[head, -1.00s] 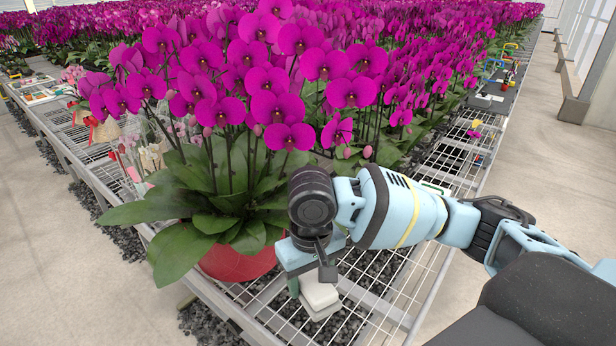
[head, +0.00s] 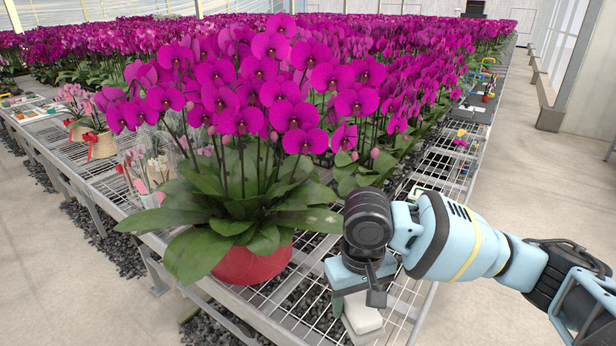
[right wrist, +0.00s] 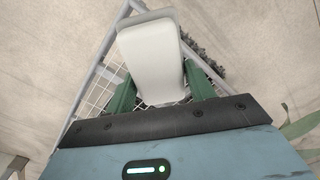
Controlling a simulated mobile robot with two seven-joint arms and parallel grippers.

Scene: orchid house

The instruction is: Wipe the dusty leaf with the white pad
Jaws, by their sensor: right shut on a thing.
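A potted orchid with magenta flowers stands in a red pot (head: 252,262) on the wire bench in the head view. Its broad green leaves spread over the rim. One leaf on the right (head: 308,219) looks paler and greyer than the others, as if dusty. My right gripper (head: 350,301) is just right of the pot, pointing down, apart from the leaf. It is shut on the white pad (head: 362,315). In the right wrist view the pad (right wrist: 152,62) sits between the green fingers. My left gripper is not in view.
The wire bench (head: 285,312) is open around the pot. Dense orchids (head: 420,105) fill the bench behind. Wrapped plants (head: 100,143) stand at the left, and small coloured items (head: 462,138) lie on the far right. Green leaf tips (right wrist: 300,128) show at the right of the wrist view.

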